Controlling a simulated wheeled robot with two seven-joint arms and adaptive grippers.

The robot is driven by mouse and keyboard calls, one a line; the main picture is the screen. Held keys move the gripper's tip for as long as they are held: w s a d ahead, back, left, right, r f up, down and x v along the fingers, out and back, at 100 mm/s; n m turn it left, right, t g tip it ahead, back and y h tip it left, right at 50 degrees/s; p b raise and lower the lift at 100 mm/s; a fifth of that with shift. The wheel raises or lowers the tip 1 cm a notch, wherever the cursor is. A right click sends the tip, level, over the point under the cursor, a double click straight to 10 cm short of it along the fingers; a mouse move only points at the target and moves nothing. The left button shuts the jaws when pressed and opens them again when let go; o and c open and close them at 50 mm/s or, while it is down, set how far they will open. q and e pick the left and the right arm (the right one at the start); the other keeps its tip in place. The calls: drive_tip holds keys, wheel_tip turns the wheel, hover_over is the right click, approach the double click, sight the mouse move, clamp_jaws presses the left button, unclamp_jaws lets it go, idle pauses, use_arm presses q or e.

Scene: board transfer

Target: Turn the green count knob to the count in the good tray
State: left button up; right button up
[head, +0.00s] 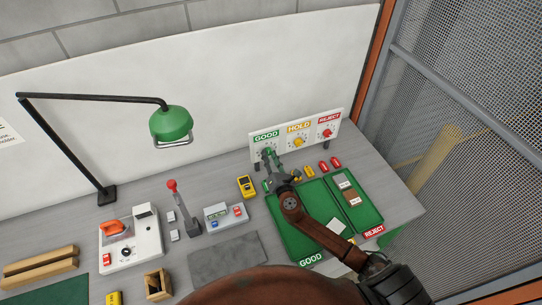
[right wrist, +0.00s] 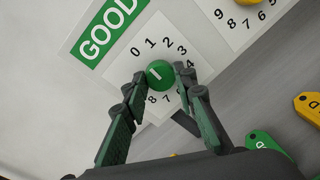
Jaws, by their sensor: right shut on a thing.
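The green count knob (right wrist: 160,74) sits on the GOOD dial of the white panel, with a short white mark on its face. Digits such as 0, 1, 2 and 3 show above it; others are hidden by the fingers. My right gripper (right wrist: 162,78) is shut on the knob, one finger at each side. In the head view the right gripper (head: 268,160) reaches the panel under the GOOD sign. The green good tray (head: 285,236) lies below, partly covered by my right arm. A pale board (head: 338,227) shows beside the arm. My left gripper is not in view.
The yellow HOLD knob (head: 298,142) and red REJECT knob (head: 327,132) are to the right. The reject tray (head: 369,213) holds boards. Yellow and red tags (head: 335,162) lie below the panel. A green lamp (head: 171,124) and a red-topped lever (head: 181,210) stand left.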

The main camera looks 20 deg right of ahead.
drive_tip(key=shift+n, duration=0.4)
drive_tip(key=o, duration=1.2)
drive_tip(key=shift+c, duration=0.2)
drive_tip(key=s+a, duration=0.1)
drive_tip(key=s, duration=1.1)
drive_tip(key=shift+a+r, duration=0.25)
drive_tip(key=shift+a, duration=0.1)
